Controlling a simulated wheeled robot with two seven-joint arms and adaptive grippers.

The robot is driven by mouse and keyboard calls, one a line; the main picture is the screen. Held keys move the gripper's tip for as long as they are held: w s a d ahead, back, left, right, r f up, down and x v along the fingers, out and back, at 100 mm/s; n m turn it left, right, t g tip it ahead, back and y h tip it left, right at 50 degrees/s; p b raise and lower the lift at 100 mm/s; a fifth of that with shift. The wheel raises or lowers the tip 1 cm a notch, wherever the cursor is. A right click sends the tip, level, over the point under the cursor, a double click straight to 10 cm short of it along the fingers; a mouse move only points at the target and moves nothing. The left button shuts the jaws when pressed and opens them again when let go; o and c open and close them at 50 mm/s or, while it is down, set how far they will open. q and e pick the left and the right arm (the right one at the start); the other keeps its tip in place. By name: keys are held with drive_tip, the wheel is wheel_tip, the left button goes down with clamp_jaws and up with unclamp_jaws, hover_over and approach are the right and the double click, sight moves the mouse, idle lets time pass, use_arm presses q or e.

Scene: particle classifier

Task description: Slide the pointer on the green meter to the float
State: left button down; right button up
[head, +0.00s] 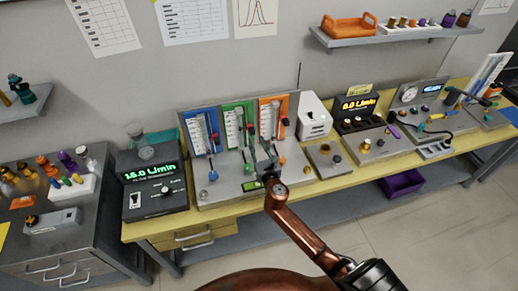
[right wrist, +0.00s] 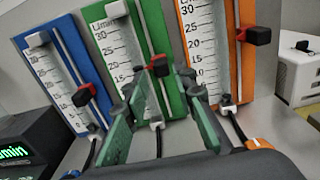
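The green meter (head: 231,115) stands between a blue and an orange one on the grey panel. In the right wrist view the green meter (right wrist: 97,12) shows a white scale and a rail. Its pointer, a red block with a black end (right wrist: 159,66), sits on that rail. My right gripper (right wrist: 163,82) is open, with its green fingers spread on either side below the pointer. I cannot tell whether they touch it. In the head view the right gripper (head: 258,150) is in front of the panel. The float is not clear to see. My left gripper is not in view.
The blue meter (right wrist: 35,40) and the orange meter (right wrist: 192,12) stand close on both sides, each with a red pointer. A white box (head: 313,117) is to the right. A display box (head: 150,178) reading 16.0 L/min is to the left. Tubes run below the meters.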

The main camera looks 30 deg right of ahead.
drive_tip(key=shift+v, duration=1.65)
